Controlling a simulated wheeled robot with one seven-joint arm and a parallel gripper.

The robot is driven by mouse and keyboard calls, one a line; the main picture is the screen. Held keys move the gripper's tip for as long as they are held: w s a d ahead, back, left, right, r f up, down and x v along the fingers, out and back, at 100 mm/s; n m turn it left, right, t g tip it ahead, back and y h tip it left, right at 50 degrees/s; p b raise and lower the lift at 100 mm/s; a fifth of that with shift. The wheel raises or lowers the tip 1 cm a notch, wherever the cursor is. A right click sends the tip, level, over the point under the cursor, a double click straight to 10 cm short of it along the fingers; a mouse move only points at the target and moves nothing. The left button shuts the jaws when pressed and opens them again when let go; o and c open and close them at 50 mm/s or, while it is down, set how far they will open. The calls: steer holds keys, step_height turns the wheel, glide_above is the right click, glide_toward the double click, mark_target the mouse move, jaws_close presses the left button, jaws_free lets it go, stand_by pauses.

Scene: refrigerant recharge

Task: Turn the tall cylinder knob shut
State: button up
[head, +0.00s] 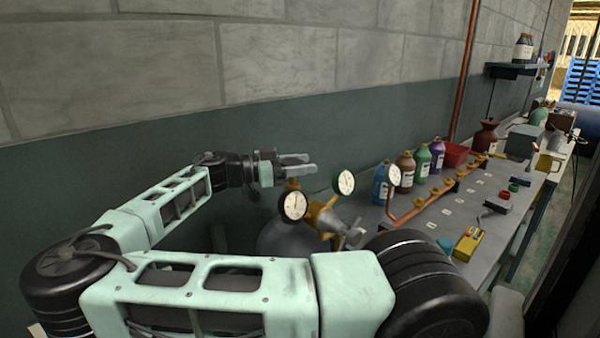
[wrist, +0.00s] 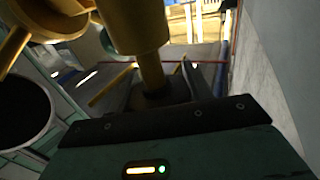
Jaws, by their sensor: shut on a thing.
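The tall cylinder (head: 283,240) is dark grey and stands behind my arm; my arm hides its lower part. Brass fittings (head: 324,218) with round white gauges (head: 293,205) sit at its top. My gripper (head: 297,163) reaches in from the left above the fittings, its fingers pointing right. In the wrist view, the brass stem and knob (wrist: 150,70) come down between the fingers of my gripper (wrist: 160,92), which is shut on the knob. The exact finger contact is dark, and the knob's turn angle cannot be told.
A grey bench (head: 475,220) runs along the wall at right, with several bottles (head: 406,172), a copper manifold (head: 440,193) and a yellow meter (head: 468,244). The gauges and fittings stand close beside my gripper. The wall (head: 150,70) is close behind my arm.

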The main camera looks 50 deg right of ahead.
mark_target(300, 161)
steer(key=shift+a+m+g+y+b, duration=0.1)
steer(key=shift+m+g+y+b, duration=0.45)
steer(key=shift+m+g+y, duration=0.5)
steer(key=o, duration=1)
step_height(300, 161, up, 10)
steer(key=shift+r+b, duration=0.1)
steer(key=shift+b, duration=1.1)
